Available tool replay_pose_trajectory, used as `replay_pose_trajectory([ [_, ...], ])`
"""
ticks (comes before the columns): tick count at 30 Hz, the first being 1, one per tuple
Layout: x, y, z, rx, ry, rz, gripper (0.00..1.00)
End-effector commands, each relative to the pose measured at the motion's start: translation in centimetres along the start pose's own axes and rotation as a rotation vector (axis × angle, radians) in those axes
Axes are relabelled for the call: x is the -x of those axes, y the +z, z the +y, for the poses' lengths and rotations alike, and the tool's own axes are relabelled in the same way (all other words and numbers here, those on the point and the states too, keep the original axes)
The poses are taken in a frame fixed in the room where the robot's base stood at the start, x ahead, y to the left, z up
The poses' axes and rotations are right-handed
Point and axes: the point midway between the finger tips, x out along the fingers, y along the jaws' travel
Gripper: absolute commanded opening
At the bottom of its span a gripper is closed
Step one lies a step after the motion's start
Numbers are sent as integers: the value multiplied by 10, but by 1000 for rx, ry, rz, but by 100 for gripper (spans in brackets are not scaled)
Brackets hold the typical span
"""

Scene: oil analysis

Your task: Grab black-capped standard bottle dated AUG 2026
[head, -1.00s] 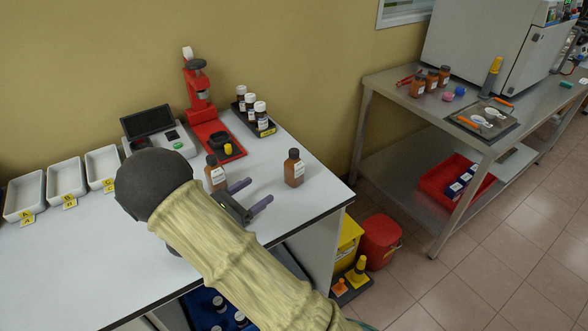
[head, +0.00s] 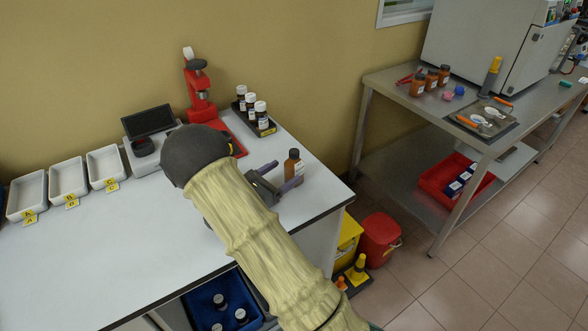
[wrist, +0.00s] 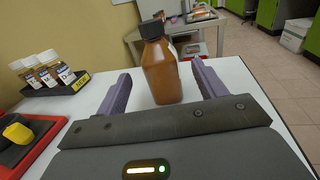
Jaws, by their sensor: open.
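A brown bottle with a black cap (head: 294,165) stands upright near the right end of the white bench. It also shows in the wrist view (wrist: 162,72), upright between the two purple fingers. A label shows on it in the head view, but its date is too small to read. My gripper (head: 279,177) is open at bench height, with its fingers spread to either side of the bottle. In the wrist view my gripper (wrist: 160,76) shows a gap between each finger and the bottle. Whether the fingertips reach past it I cannot tell.
A black rack (head: 265,129) with several labelled bottles stands behind, its yellow tag (wrist: 81,82) reading NEW. A red press (head: 200,100) stands at the back. White trays (head: 68,178) sit at left. The bench's right edge (head: 330,212) is close to the bottle.

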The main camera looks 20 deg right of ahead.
Motion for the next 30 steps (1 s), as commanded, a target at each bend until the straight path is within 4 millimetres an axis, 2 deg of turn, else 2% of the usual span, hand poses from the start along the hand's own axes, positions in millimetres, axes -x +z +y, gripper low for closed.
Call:
replay_pose_trajectory([
  [5, -26, 8, -2, -1, -5, 0, 70],
  [10, -45, 7, -1, 0, -2, 0, 70],
  [27, -47, 6, -1, 0, 0, -1, 70],
  [30, -47, 6, -1, 0, 0, -1, 51],
])
